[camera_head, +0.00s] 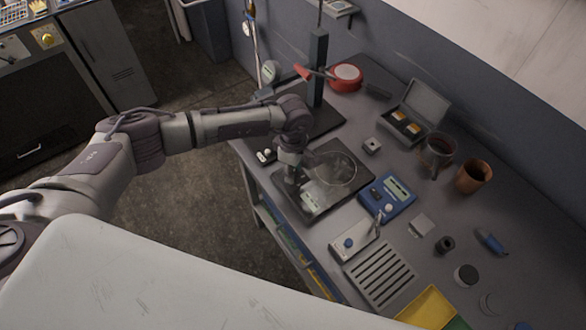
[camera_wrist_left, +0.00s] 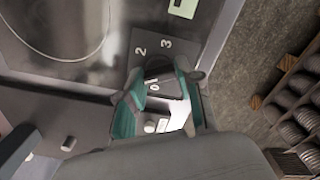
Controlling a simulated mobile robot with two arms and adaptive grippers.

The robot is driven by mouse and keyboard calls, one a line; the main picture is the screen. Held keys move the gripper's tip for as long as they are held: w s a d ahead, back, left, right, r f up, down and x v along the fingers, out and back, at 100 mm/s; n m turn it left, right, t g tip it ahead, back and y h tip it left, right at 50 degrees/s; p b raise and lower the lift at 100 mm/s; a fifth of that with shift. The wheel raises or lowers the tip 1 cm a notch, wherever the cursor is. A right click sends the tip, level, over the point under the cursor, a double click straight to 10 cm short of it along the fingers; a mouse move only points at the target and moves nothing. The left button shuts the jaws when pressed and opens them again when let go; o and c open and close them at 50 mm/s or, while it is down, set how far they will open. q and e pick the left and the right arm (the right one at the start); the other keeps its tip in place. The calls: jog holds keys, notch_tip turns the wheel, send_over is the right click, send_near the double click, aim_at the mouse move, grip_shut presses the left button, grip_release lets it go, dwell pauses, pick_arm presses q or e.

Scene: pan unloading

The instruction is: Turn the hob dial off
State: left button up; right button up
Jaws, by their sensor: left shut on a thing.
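The hob (camera_head: 345,190) is a dark, glossy square plate near the table's left edge, with a pale circle on its top. In the left wrist view the hob's glossy top (camera_wrist_left: 80,25) fills the upper left. The hob dial (camera_wrist_left: 157,67) is dark and round, with printed numbers beside it, 2 and 3 among them. My left gripper (camera_head: 291,183) points down at the hob's left corner; in the wrist view its teal fingers (camera_wrist_left: 158,82) are shut on the dial, one on each side, partly hiding it. In the head view the dial is hidden behind the gripper. My right gripper is not in view.
A blue device (camera_head: 388,197) sits right of the hob, near a grey box with a knob (camera_head: 352,243). A stand with a dark post (camera_head: 318,70) rises behind. Cups (camera_head: 474,176) and an open case (camera_head: 418,106) stand further right. Open floor lies left of the table.

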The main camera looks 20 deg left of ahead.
pick_arm(q)
grip_shut()
jog(key=shift+f+n+b, duration=0.1)
jog(key=shift+n+b, duration=0.95)
jog(key=shift+n, duration=0.05)
jog(key=n+b, duration=0.2)
jog(key=shift+n, duration=0.3)
jog(key=n+b, duration=0.3)
jog(key=n, duration=0.1)
jog(key=shift+n+b, duration=0.85)
jog(key=shift+n, duration=0.75)
jog(key=shift+r, duration=0.2)
jog(key=shift+w, duration=0.1)
jog(key=o, duration=1.1)
grip_release()
